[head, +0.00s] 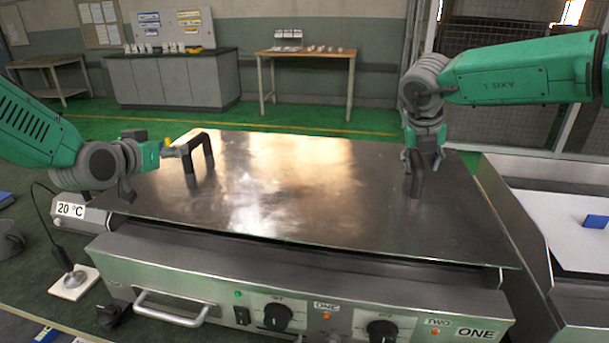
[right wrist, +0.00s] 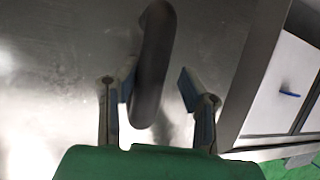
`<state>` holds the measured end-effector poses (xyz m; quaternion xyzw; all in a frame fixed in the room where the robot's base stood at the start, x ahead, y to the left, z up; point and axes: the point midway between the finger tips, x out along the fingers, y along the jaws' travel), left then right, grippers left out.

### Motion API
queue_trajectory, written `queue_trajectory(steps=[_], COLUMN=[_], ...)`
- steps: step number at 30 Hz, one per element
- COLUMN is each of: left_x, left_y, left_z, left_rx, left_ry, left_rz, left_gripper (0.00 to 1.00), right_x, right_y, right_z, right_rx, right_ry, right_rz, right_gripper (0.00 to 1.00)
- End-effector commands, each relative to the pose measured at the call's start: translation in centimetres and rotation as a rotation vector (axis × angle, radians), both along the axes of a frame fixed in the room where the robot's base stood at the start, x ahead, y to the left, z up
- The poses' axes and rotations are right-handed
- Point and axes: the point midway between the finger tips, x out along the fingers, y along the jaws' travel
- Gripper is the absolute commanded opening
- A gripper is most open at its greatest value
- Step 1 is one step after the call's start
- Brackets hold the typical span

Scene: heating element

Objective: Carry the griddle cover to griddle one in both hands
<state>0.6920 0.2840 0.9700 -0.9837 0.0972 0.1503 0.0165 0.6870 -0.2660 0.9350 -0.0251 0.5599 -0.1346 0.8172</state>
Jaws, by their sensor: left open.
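The griddle cover (head: 290,185) is a large flat shiny steel sheet with a black handle near each end. My right gripper (head: 424,160) is at the right handle (head: 416,183). In the right wrist view the right handle (right wrist: 152,70) stands between the two spread fingers, closer to the left finger, and my right gripper (right wrist: 156,90) is not closed on it.
The griddle front has knobs and a bar handle (head: 172,310). A cable runs to a white plate (head: 74,283) at left. Benches stand far behind, across green floor.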

Motion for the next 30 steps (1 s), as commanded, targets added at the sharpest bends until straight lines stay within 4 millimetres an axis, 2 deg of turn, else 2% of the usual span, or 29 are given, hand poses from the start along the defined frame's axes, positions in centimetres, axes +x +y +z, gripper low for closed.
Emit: queue_trajectory(steps=[9, 15, 21, 30], left_x=[0.0, 0.0, 0.0, 0.0], left_y=[0.1, 0.0, -0.1, 0.0], left_z=[0.0, 0.0, 0.0, 0.0], left_rx=[-0.001, 0.0, 0.001, 0.0], left_ry=[0.0, 0.0, 0.001, 0.0], left_rz=[0.0, 0.0, 0.0, 0.0], left_gripper=[0.44, 0.44, 0.44, 0.44], right_x=[-2.0, -3.2, -3.7, -3.8], right_y=[1.6, 2.4, 2.7, 2.8], right_z=[5.9, 8.9, 10.3, 10.4], right_rx=[0.001, 0.001, 0.002, 0.001], right_ry=[-0.006, -0.003, -0.002, -0.002], right_rz=[0.002, 0.0, 0.0, 0.001], right_gripper=[0.35, 0.35, 0.35, 0.35])
